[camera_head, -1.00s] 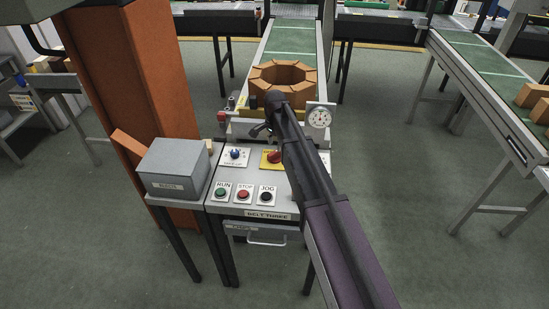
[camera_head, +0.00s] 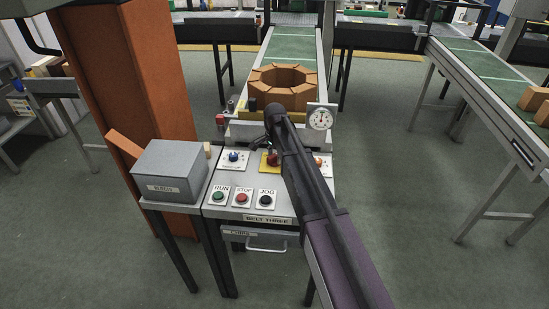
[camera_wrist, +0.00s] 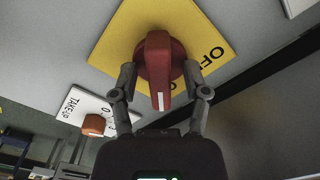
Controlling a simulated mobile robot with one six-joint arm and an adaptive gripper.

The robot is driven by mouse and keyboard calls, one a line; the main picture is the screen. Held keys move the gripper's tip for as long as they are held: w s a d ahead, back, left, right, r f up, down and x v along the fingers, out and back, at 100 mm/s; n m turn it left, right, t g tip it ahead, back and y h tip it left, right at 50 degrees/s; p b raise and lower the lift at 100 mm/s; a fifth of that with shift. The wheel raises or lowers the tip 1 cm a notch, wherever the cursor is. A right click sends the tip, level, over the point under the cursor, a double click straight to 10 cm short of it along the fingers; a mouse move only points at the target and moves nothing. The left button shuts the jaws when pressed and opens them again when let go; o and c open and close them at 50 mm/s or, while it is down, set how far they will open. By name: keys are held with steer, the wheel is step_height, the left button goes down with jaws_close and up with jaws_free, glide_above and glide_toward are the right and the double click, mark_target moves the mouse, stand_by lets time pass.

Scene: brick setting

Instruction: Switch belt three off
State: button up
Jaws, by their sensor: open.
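The red rotary switch (camera_wrist: 157,64) sits on a yellow plate (camera_wrist: 118,36) marked OFF in the wrist view. Its white pointer line faces the bottom of that picture, toward lettering partly hidden by a finger, and not toward OFF. My gripper (camera_wrist: 159,71) is open, with one finger on each side of the switch handle; I cannot tell whether they touch it. In the head view, the red switch (camera_head: 271,160) is partly covered by my gripper (camera_head: 264,146), above the BELT THREE label (camera_head: 267,220) on the console.
RUN (camera_head: 219,197), STOP (camera_head: 243,199) and JOG (camera_head: 266,200) buttons lie on the near console. A blue knob (camera_head: 233,156) is left of the switch and an orange knob (camera_head: 318,162) right. A grey box (camera_head: 169,170) stands left. A dial (camera_head: 320,118) stands behind.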

steer(key=shift+c, duration=0.2)
jaws_close()
steer(key=shift+a, duration=0.1)
